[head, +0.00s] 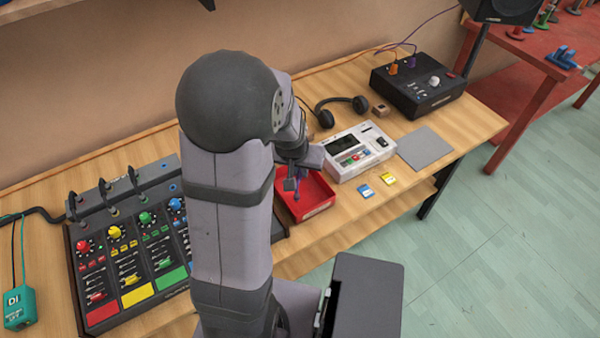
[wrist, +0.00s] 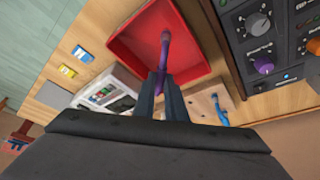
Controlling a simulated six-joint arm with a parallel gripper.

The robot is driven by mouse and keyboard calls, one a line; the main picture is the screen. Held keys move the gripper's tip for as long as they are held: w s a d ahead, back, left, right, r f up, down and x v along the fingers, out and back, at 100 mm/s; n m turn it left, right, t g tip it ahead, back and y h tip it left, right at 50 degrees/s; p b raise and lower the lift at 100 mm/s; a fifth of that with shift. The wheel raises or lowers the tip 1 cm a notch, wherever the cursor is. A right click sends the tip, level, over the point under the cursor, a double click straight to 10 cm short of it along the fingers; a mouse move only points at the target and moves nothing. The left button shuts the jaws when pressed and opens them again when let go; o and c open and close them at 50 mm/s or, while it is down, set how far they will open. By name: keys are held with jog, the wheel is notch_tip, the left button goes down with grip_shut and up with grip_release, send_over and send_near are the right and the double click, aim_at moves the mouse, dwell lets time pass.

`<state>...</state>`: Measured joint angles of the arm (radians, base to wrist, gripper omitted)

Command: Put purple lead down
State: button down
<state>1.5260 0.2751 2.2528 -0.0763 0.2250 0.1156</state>
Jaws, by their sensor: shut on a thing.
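My gripper (wrist: 162,88) is shut on the purple lead (wrist: 164,50), which sticks out beyond the fingertips. In the wrist view the lead shows against the floor of the red tray (wrist: 128,43); I cannot tell whether it touches the tray. In the head view my gripper (head: 291,180) is at the left part of the red tray (head: 322,206), with a little of the purple lead (head: 301,173) showing. My arm hides part of the tray there. The rest of the tray floor that shows is empty.
A white recorder (head: 358,152) stands close right of the tray, with blue (head: 365,191) and yellow (head: 388,179) cards in front. The mixer (head: 130,245) is left. Headphones (head: 342,108) and a black box (head: 418,85) lie behind. A blue lead (wrist: 220,110) is on a wooden block.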

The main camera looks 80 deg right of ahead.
jog(key=shift+f, duration=1)
jog(key=shift+f, duration=0.2)
jog(key=c, duration=1.8)
grip_release()
jog(key=shift+r, duration=0.15)
jog(key=shift+r, duration=0.15)
jog(key=v, duration=1.1)
jog(key=shift+a+r, duration=0.2)
jog(key=shift+r, duration=0.15)
